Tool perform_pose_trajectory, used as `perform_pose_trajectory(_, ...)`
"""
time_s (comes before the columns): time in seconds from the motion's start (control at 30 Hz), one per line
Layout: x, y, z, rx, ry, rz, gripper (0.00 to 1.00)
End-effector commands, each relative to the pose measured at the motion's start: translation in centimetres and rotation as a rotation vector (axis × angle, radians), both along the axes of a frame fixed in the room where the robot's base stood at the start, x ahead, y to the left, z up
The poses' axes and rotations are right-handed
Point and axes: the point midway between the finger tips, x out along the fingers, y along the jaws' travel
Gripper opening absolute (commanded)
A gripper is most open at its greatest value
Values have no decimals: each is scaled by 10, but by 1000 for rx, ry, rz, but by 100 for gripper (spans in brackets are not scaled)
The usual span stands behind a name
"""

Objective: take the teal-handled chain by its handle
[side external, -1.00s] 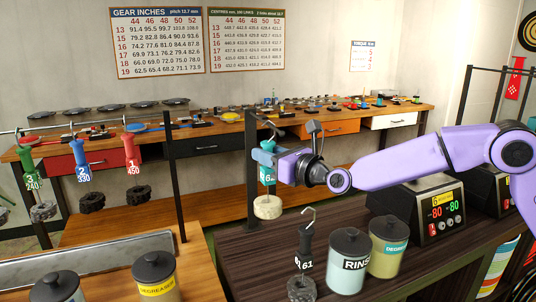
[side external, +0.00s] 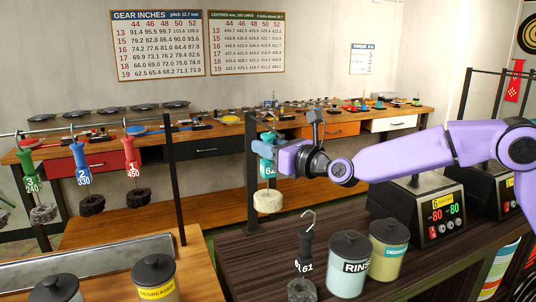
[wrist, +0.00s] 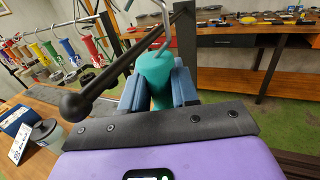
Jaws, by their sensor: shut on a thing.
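The teal-handled chain's handle (side external: 267,168) hangs upright in the side view, with a pale coiled chain (side external: 268,201) below it. My gripper (side external: 264,153) is shut on the teal handle, its blue fingers on either side. In the wrist view the teal handle (wrist: 155,78) stands between the blue fingers, with a metal hook (wrist: 163,22) rising from its top. The lower handle and the chain are hidden in the wrist view.
Green, blue and red handles (side external: 132,153) hang on a rail at the left. A dark post (side external: 251,170) stands close behind my gripper.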

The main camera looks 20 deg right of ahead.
Motion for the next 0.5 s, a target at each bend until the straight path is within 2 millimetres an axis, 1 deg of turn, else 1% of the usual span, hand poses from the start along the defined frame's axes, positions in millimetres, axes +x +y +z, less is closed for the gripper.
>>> perform_pose_trajectory(0.07, 0, 0, 4, 2, -1, 0, 0)
perform_pose_trajectory(0.33, 0, -1, 4, 0, -1, 0, 0)
perform_pose_trajectory(0.5, 0, -12, 4, 0, -2, -2, 0)
